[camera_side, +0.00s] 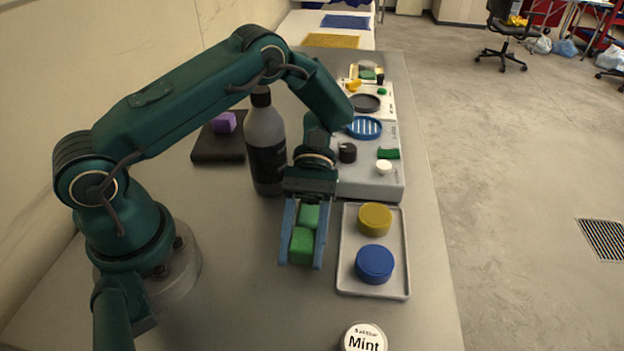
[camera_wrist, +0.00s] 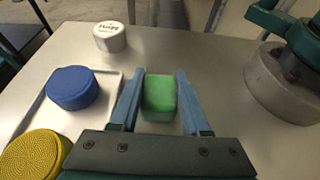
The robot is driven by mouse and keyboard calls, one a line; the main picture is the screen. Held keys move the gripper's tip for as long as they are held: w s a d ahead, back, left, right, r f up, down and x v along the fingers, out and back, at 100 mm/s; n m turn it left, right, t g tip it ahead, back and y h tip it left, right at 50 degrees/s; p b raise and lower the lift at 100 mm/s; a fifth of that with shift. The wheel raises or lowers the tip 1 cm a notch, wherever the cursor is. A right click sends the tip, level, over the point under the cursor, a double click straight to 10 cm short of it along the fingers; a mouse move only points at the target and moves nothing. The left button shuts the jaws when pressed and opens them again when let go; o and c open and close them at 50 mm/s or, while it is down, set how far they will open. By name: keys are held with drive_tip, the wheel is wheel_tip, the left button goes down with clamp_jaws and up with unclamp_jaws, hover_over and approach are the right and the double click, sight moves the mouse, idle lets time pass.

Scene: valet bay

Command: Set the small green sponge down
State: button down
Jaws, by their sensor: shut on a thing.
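The small green sponge (camera_side: 302,245) is between the two blue fingers of my gripper (camera_side: 304,255) in the side view. Two green parts show there, one above the other; I cannot tell whether both belong to one sponge. In the wrist view the green sponge (camera_wrist: 158,98) is one block between the fingers (camera_wrist: 158,88), which are shut on it. My gripper points down over bare table, left of the pale tray. I cannot tell whether the sponge's underside touches the table.
The tray (camera_side: 347,288) holds a yellow round pad (camera_side: 375,219) and a blue round pad (camera_side: 374,264). A Mint tin (camera_side: 363,338) stands in front. A dark bottle (camera_side: 265,145) stands close behind my gripper. A purple block (camera_side: 224,122) lies on a dark board (camera_side: 205,151).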

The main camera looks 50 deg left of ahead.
sight(303, 240)
drive_tip(key=shift+f, duration=0.55)
drive_tip(key=shift+c, duration=1.5)
unclamp_jaws()
drive_tip(key=r, duration=0.9)
drive_tip(key=shift+w+a, duration=0.25)
drive_tip(key=shift+w, duration=0.05)
drive_tip(key=w+a+r+n+t+y, duration=0.2)
drive_tip(key=w+a+r+n+t, duration=0.2)
drive_tip(key=r+n+t, duration=0.4)
drive_tip(key=w+a+r+n+t+y, duration=0.3)
drive_tip(key=w+a+r+n+t, duration=0.2)
drive_tip(key=n+t, duration=0.9)
wheel_tip(303, 240, up, 4)
drive_tip(key=shift+a+f+n, duration=0.1)
drive_tip(key=shift+a+n, duration=0.6)
drive_tip(key=shift+a, duration=0.55)
